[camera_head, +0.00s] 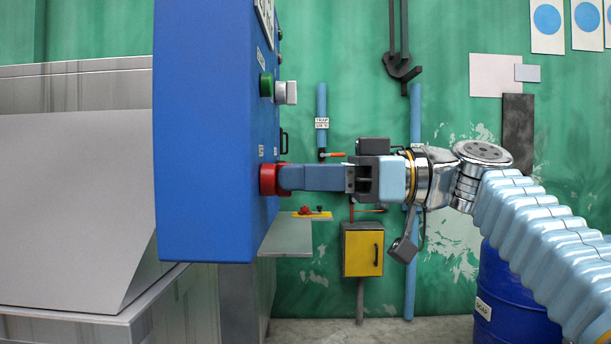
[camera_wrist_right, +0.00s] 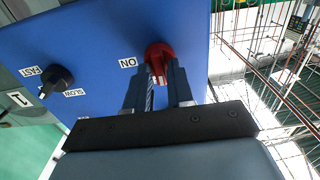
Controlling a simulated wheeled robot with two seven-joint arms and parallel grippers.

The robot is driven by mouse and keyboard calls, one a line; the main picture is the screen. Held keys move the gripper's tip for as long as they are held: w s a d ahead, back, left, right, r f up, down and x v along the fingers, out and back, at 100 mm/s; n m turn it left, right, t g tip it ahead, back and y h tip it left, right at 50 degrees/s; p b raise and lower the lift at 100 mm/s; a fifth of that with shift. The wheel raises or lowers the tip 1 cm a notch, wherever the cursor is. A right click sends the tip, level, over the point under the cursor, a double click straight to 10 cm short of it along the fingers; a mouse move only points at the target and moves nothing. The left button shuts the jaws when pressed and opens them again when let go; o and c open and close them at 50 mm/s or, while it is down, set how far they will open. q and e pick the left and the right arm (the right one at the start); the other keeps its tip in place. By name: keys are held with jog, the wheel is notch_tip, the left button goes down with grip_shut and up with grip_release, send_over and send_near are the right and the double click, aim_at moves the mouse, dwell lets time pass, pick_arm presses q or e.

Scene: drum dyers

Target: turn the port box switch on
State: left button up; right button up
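A tall blue box (camera_head: 203,130) hangs at the left centre in the head view, with its control face turned right. A red rotary switch (camera_head: 268,179) sticks out low on that face. In the right wrist view the red switch (camera_wrist_right: 158,52) has an "ON" label (camera_wrist_right: 128,62) beside it. My right gripper (camera_head: 284,178) points left, straight at the box. Its fingertips (camera_wrist_right: 160,74) lie on both sides of the red switch's grip and appear closed on it; they hide part of it. My left gripper is not in view.
A green button (camera_head: 266,85) and a grey knob (camera_head: 286,92) sit higher on the face. A black FAST/SLOW knob (camera_wrist_right: 57,78) shows in the wrist view. A yellow box (camera_head: 362,252), pipes and a blue drum (camera_head: 508,295) stand behind my right arm.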

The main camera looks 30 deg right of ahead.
grip_shut()
jog(key=shift+w+d+f+m+p, duration=0.1)
jog(key=shift+m+p, duration=1)
jog(key=shift+m, duration=3.35)
jog(key=shift+w+d+f+m+p, duration=0.1)
jog(key=shift+m+p, duration=1)
jog(key=shift+m, duration=3.35)
jog(key=shift+o, duration=1.9)
grip_release()
